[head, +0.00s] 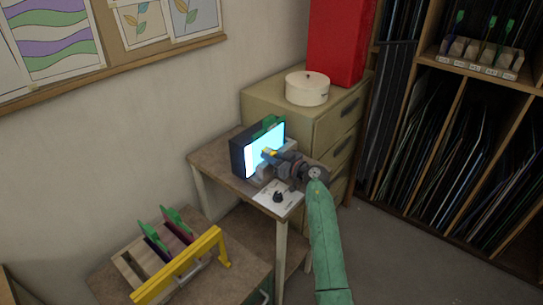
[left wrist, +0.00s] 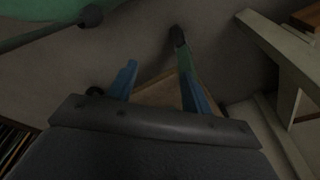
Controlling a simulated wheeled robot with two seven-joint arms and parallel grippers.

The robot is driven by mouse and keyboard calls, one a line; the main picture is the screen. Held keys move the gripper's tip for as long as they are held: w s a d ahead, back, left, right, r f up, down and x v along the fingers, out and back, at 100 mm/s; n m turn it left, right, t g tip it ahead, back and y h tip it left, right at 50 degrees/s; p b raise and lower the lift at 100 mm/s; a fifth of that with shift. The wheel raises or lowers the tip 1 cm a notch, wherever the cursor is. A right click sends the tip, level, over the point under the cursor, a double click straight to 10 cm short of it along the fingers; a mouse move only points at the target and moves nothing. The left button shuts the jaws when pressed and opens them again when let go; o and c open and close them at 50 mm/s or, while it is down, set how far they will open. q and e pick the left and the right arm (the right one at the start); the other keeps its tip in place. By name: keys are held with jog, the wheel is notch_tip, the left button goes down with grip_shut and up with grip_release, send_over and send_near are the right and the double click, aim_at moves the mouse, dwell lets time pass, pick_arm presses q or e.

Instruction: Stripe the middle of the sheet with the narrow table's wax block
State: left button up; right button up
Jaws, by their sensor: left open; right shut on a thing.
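The narrow table (head: 216,157) stands against the wall and carries a dark box with a brightly lit face. The sheet (head: 251,163) seems to be the pale upright panel at that lit face, with green pieces at its top. My right gripper (head: 272,157) is in front of the right part of the sheet, shut on a small yellow-ended piece, apparently the wax block (head: 269,153). The gripper hides most of it, and I cannot tell whether it touches the sheet. My left gripper (left wrist: 157,88) is open and empty, with blue fingers apart, in the left wrist view.
A white card (head: 268,200) with a small black knob (head: 278,197) lies on the table's front. A yellow-barred rack (head: 183,266) with green-topped sheets stands lower left. A drawer cabinet (head: 280,114) with a round tin (head: 307,90) is behind. Shelves fill the right.

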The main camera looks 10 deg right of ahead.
aim_at(274, 140)
jog(key=shift+p+x, duration=0.55)
jog(key=shift+x, duration=0.25)
jog(key=shift+d, duration=0.1)
jog(key=shift+w+d+r+p, duration=0.15)
jog(key=shift+w+d+p, duration=0.35)
jog(key=shift+d+p, duration=0.15)
jog(key=shift+w+d+p, duration=0.4)
jog(key=shift+w+d, duration=0.15)
jog(key=shift+d, duration=0.25)
jog(key=shift+w+d+p, duration=0.4)
jog(key=shift+w+d, duration=0.05)
jog(key=shift+d, duration=0.05)
jog(key=shift+w+d+p, duration=0.35)
jog(key=shift+w+d, duration=0.5)
jog(key=shift+d, duration=0.1)
jog(key=shift+d, duration=0.1)
